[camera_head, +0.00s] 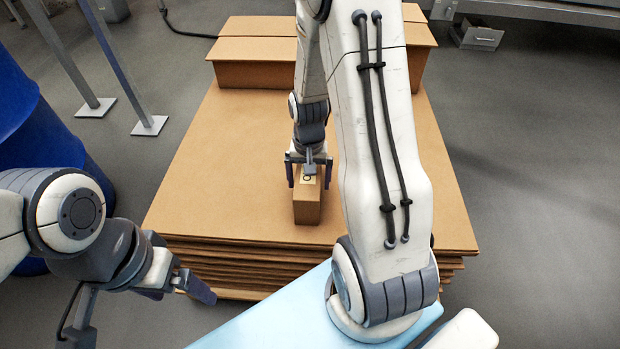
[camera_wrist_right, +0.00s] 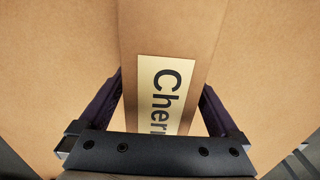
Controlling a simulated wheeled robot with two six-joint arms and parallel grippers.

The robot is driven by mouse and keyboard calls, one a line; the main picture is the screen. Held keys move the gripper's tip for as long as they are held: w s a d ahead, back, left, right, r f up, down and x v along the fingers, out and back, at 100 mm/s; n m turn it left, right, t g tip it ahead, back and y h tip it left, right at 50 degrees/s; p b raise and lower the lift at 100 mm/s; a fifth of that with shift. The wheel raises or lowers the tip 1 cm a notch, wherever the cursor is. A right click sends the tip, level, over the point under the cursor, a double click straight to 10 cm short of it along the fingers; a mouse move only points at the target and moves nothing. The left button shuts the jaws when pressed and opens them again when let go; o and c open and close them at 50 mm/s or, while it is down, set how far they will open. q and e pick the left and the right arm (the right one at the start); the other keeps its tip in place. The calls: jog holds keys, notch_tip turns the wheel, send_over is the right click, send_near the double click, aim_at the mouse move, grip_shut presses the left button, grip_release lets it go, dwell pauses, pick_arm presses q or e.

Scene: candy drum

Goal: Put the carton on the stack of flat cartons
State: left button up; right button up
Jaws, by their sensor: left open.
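The carton (camera_head: 307,211) is a small brown box with a pale label on top. It is upright over the near part of the stack of flat cartons (camera_head: 220,180), seemingly on it. My right gripper (camera_head: 308,177) points down with one finger at each side of the carton. In the right wrist view, the carton (camera_wrist_right: 168,35) with its label reading "Cher" lies between the fingers of the gripper (camera_wrist_right: 160,95). I cannot tell whether the fingers press on it. My left gripper (camera_head: 178,287) is open and empty, left of the stack's near edge.
Larger brown boxes (camera_head: 255,50) stand at the back of the stack. A blue drum (camera_head: 35,125) is at the left, beside metal legs (camera_head: 115,75). A light blue surface (camera_head: 270,325) lies at the front.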

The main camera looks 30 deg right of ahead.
jog(key=shift+r, duration=0.1)
notch_tip(320, 180, up, 12)
jog(key=p, duration=0.4)
jog(key=shift+r, duration=0.15)
dwell(0.5)
